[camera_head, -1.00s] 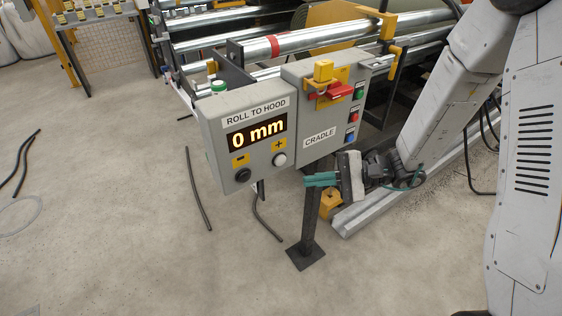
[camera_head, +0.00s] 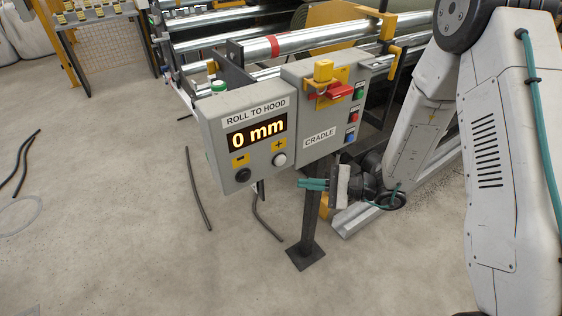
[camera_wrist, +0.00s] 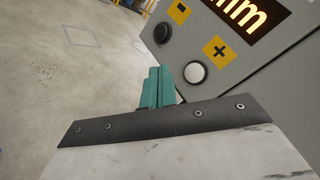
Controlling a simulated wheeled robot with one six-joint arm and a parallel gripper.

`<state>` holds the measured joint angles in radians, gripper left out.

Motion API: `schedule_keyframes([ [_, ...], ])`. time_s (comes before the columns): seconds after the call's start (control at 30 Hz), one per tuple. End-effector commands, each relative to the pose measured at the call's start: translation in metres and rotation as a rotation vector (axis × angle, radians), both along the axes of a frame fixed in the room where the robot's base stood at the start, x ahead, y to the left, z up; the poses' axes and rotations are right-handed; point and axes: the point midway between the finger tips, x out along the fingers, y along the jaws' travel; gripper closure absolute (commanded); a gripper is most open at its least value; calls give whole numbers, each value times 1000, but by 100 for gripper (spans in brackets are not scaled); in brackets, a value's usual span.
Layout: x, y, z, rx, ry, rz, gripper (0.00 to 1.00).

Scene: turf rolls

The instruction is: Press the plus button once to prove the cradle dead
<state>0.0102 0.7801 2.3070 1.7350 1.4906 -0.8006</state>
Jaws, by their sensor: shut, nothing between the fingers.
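The plus button is a round white knob (camera_head: 279,160) under a yellow plus label (camera_head: 279,145) on the grey ROLL TO HOOD box (camera_head: 215,122). The lit display (camera_head: 257,133) reads 0 mm. The black minus button (camera_head: 242,175) is to its left. My gripper (camera_head: 303,184) has teal fingers, shut and empty, below and right of the white button and apart from it. In the wrist view the fingertips (camera_wrist: 158,72) point up toward the box, left of the white button (camera_wrist: 195,72). The black button (camera_wrist: 162,33) is farther up there.
The CRADLE box (camera_head: 319,138) adjoins on the right, with a red handle (camera_head: 336,91), a yellow block (camera_head: 323,71) and green, red and blue buttons. A dark post (camera_head: 308,225) stands below. Metal rollers lie behind. The floor at left is open, with loose black cables.

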Motion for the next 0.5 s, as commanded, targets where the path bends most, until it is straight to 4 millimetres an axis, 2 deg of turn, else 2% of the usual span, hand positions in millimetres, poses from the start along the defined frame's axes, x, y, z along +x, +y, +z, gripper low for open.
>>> schedule_keyframes([
  [0.23, 30, 21, 0, 0, -2, 0, 100],
  [0.5, 51, 35, 0, 0, -2, 0, 100],
])
